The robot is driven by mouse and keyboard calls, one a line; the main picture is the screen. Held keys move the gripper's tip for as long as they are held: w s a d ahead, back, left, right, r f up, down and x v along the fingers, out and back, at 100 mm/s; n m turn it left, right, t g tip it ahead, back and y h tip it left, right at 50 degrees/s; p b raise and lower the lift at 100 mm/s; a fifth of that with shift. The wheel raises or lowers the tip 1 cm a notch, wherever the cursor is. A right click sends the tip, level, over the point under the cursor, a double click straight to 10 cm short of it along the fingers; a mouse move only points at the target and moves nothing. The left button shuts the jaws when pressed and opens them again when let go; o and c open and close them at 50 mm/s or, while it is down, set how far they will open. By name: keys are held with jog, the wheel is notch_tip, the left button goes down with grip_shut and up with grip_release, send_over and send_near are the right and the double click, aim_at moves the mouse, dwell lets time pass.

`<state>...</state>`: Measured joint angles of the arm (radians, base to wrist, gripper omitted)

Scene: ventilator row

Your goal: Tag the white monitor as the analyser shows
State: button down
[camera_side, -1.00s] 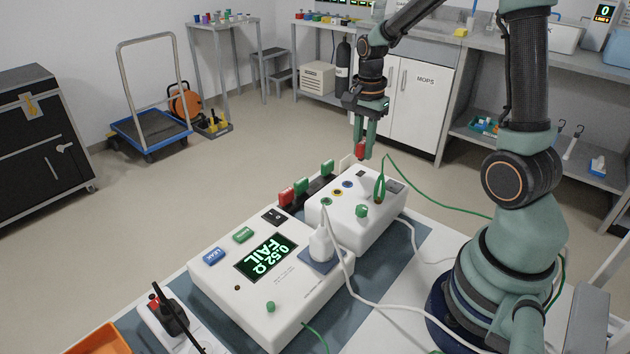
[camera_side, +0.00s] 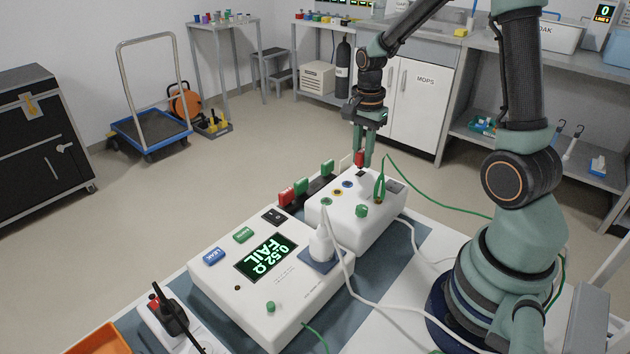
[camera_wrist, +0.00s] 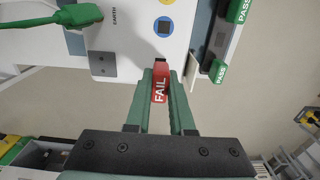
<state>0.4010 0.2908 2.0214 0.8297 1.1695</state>
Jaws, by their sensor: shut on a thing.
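The white monitor (camera_side: 345,222) is the smaller white box, with a green clip (camera_side: 380,188) on its top and a green knob. My gripper (camera_side: 363,163) is shut on a red tag (camera_side: 360,158) that reads FAIL in the wrist view (camera_wrist: 159,88). The tag is over the monitor's far edge, close to a small dark slot (camera_wrist: 162,60). I cannot tell whether the tag touches the slot. The analyser (camera_side: 250,295) is the larger white box in front. Its screen (camera_side: 266,256) reads 0.52Ω FAIL in green.
A dark rack (camera_side: 313,188) beside the monitor holds a red tag (camera_side: 287,197) and green PASS tags (camera_side: 301,186). A white plug (camera_side: 321,243) stands on the analyser, with its cable crossing the bench. A green cable runs from the clip to the right.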

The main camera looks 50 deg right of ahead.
jog(key=shift+f, duration=0.9)
dwell(0.6)
jog(key=c, duration=0.7)
grip_release()
